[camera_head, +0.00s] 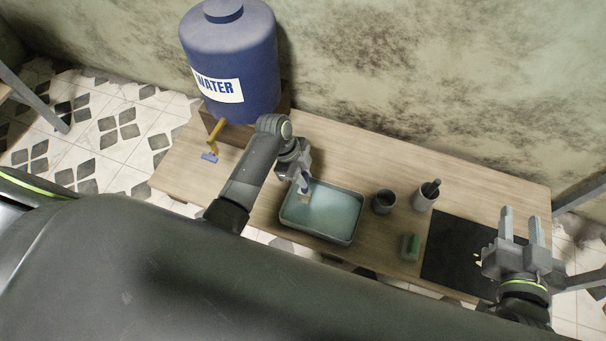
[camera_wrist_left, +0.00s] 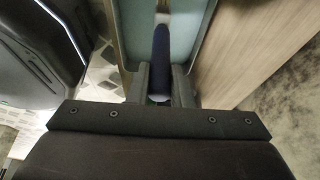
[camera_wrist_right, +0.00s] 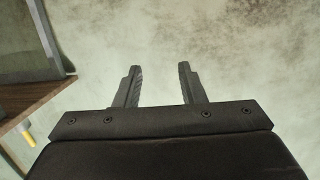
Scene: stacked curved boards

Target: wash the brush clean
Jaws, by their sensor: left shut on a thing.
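My left gripper (camera_head: 301,181) is at the left side of a grey tray (camera_head: 318,238) of pale blue-green water. It is shut on the dark blue handle of the brush (camera_wrist_left: 160,50); the jaws (camera_wrist_left: 160,82) show on both sides of the handle in the left wrist view. The brush's pale head (camera_head: 304,197) points down at the tray's inner left side; I cannot tell how deep it is in the water. My right gripper (camera_head: 521,226) is open and empty above the black mat at the right. Its spread fingers (camera_wrist_right: 156,85) also show in the right wrist view.
A blue water barrel (camera_head: 232,70) with a yellow tap (camera_head: 215,131) stands at the back left. Right of the tray are a dark cup (camera_head: 384,201), a grey cup with a dark tool (camera_head: 425,196) and a green-topped block (camera_head: 411,246). A black mat (camera_head: 455,255) lies farther right.

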